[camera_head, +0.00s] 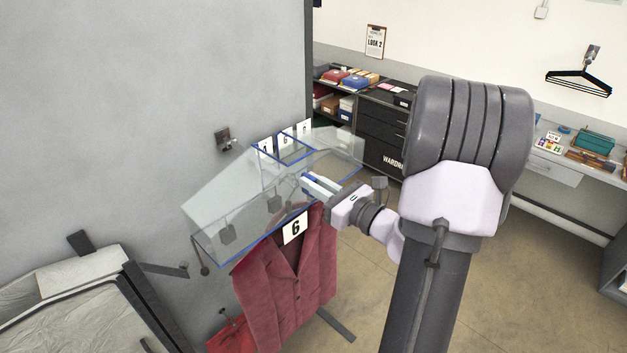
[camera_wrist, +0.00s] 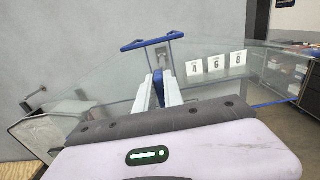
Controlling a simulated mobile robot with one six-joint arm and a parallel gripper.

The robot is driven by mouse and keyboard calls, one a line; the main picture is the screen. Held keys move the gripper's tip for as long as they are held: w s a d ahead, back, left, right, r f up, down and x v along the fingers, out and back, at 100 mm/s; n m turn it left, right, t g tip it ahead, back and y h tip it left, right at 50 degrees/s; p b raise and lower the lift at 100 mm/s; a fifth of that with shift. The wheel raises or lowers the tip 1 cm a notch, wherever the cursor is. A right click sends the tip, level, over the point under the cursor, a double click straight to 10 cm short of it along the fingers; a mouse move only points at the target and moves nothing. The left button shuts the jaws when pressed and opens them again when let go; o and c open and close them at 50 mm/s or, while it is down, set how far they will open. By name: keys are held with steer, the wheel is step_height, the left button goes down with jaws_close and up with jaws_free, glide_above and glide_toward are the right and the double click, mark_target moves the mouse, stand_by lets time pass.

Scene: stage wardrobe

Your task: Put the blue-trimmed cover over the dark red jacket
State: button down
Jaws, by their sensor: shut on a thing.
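The clear cover with blue trim (camera_head: 215,208) is up above the dark red jacket (camera_head: 265,285) in the head view. My gripper (camera_head: 311,182) is shut on the cover's blue handle. In the wrist view my gripper's fingers (camera_wrist: 161,88) close on a blue part, with a blue bar (camera_wrist: 150,41) beyond and the clear panel (camera_wrist: 105,75) spreading to both sides. The jacket hangs upright with a white "6" card (camera_head: 294,228) at its top. The cover's lower blue edge crosses near the jacket's shoulders; I cannot tell whether it encloses them. The jacket is not distinguishable in the wrist view.
A grey wall (camera_head: 130,90) with a hook fitting (camera_head: 223,138) stands behind. A dark frame with grey covering (camera_head: 70,285) is at lower left, and a brighter red item (camera_head: 232,335) is below the jacket. Dark drawers (camera_head: 383,130) stand behind. Floor at right is open.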

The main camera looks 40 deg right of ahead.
mark_target(303, 204)
step_height(303, 204, down, 9)
steer(key=b, duration=0.6)
steer(key=shift+r, duration=0.15)
step_height(303, 204, down, 12)
steer(key=b, duration=1.2)
steer(key=shift+f, duration=0.25)
steer(key=c, duration=1.4)
jaws_free()
steer(key=shift+o, duration=0.2)
